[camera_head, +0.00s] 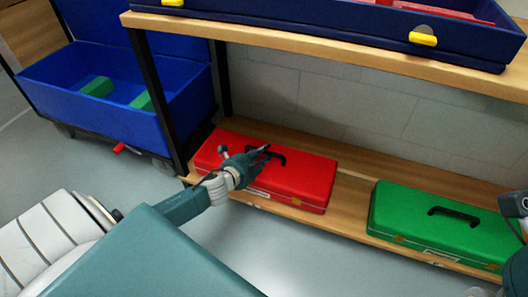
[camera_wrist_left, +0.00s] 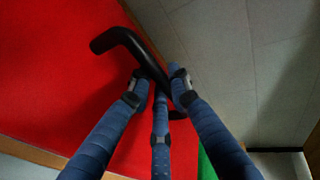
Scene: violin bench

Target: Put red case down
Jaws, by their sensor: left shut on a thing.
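The red case (camera_head: 305,178) is at the left end of the lower wooden shelf, lying flat with its black handle on top. It appears to rest on the board; I cannot tell if there is a small gap under it. My left gripper (camera_head: 257,160) reaches over the case from the front left and is shut on the black handle (camera_wrist_left: 122,40). In the left wrist view its blue fingers (camera_wrist_left: 158,88) close around the handle, with the red lid behind. Part of my right arm shows at the right edge of the head view; its fingers cannot be made out.
A green case (camera_head: 400,215) lies on the lower shelf (camera_head: 349,198) to the right, with bare board between the cases. A dark shelf post stands close at the red case's left. A blue bin (camera_head: 130,122) with green pieces is beyond it. A blue tray (camera_head: 300,18) sits on the upper shelf.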

